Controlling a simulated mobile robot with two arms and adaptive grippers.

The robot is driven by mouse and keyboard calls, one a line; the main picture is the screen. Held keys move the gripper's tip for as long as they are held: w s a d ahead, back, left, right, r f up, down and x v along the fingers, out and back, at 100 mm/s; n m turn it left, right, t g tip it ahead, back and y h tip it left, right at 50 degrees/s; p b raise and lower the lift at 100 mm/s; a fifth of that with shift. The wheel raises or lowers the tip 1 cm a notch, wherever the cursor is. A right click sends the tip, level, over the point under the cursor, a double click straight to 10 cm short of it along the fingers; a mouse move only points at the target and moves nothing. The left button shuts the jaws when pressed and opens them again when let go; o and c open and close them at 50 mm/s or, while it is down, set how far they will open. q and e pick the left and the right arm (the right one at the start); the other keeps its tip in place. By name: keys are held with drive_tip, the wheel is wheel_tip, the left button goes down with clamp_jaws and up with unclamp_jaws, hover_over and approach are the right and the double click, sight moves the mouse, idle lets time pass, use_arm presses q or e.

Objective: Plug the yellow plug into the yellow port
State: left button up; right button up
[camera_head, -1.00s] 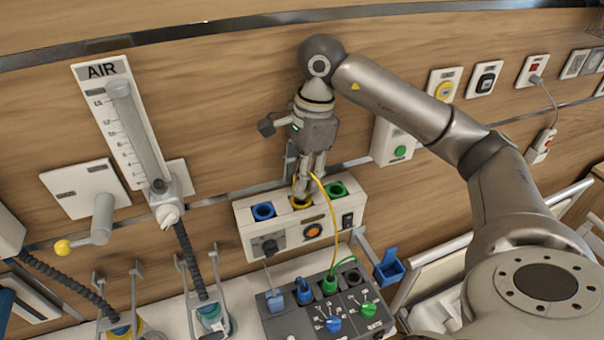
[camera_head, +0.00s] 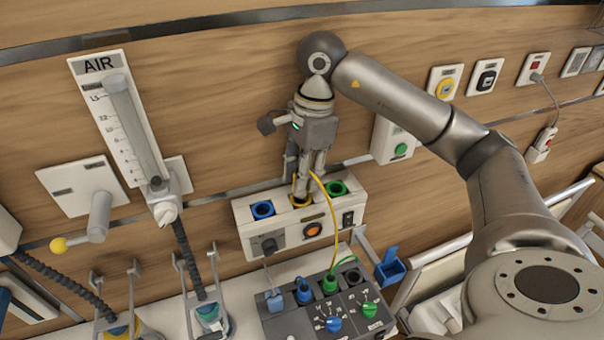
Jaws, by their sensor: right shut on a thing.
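The yellow port (camera_head: 298,203) is the middle socket on top of the white box, between a blue port (camera_head: 263,210) and a green port (camera_head: 337,188). My right gripper (camera_head: 303,194) points down right at the yellow port and is shut on the yellow plug. The plug's body is mostly hidden by the fingers; its yellow cable (camera_head: 329,200) comes out beside them and loops down to the dark control unit. The plug's tip is at the port, but I cannot tell how deep it sits. My left gripper is not in view.
The white socket box (camera_head: 290,232) stands behind the dark control unit (camera_head: 325,322), which holds blue and green plugs and knobs. An AIR flowmeter (camera_head: 128,125) is at left. A blue holder (camera_head: 390,267) is at right.

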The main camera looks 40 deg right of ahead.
drive_tip(key=shift+f+b, duration=0.1)
drive_tip(key=shift+b, duration=0.3)
idle(1.3)
drive_tip(key=shift+f, duration=0.2)
drive_tip(key=shift+f+b, duration=0.3)
drive_tip(key=shift+b, duration=0.25)
drive_tip(key=shift+f, duration=0.15)
drive_tip(key=shift+f+b, duration=0.5)
drive_tip(key=shift+b, duration=0.5)
idle(1.5)
drive_tip(key=o, duration=1.1)
